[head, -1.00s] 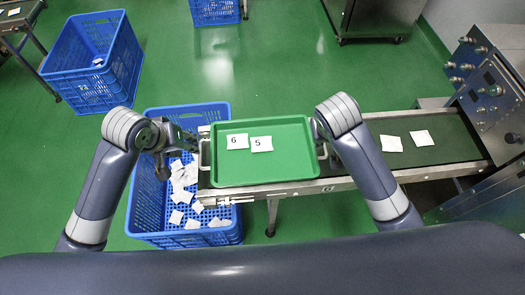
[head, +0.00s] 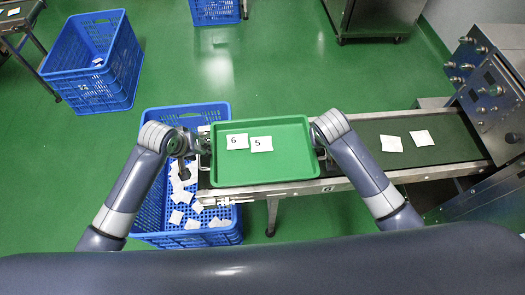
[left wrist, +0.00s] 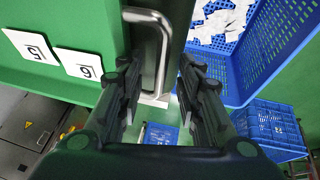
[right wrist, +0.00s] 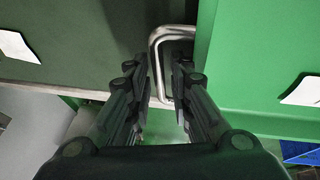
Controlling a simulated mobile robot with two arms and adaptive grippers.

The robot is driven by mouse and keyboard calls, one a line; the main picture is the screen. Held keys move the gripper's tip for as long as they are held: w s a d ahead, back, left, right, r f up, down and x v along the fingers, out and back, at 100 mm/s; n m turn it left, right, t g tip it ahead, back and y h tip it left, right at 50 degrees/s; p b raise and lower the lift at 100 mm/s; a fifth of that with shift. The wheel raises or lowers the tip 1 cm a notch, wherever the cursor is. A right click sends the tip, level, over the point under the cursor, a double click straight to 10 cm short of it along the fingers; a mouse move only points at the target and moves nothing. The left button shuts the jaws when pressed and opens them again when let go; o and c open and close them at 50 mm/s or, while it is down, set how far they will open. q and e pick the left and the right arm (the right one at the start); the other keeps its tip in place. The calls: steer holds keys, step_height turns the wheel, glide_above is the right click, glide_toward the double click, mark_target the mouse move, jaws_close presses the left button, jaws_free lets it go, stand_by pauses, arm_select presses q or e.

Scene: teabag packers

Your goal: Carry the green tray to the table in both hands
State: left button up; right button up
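The green tray (head: 262,172) lies level on the conveyor (head: 425,152), with two white teabags marked 6 (head: 237,141) and 5 (head: 261,144) in it. My left gripper (left wrist: 158,80) is open, its fingers on either side of the tray's metal left handle (left wrist: 157,45). My right gripper (right wrist: 162,82) is open, with the metal right handle (right wrist: 157,52) between its fingers. In both wrist views the fingers are not closed on the handles.
A blue crate with loose teabags (head: 150,205) stands below the conveyor's left end. Two teabags lie on the belt at right, near a control panel (head: 488,88). Another blue crate (head: 100,75) and part of a table (head: 22,14) are at upper left, with open green floor between.

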arm_select(q)
jaws_close()
arm_select(e)
jaws_close()
arm_select(q)
steer(key=shift+w+r, duration=0.1)
arm_select(e)
steer(key=shift+w+r, duration=0.1)
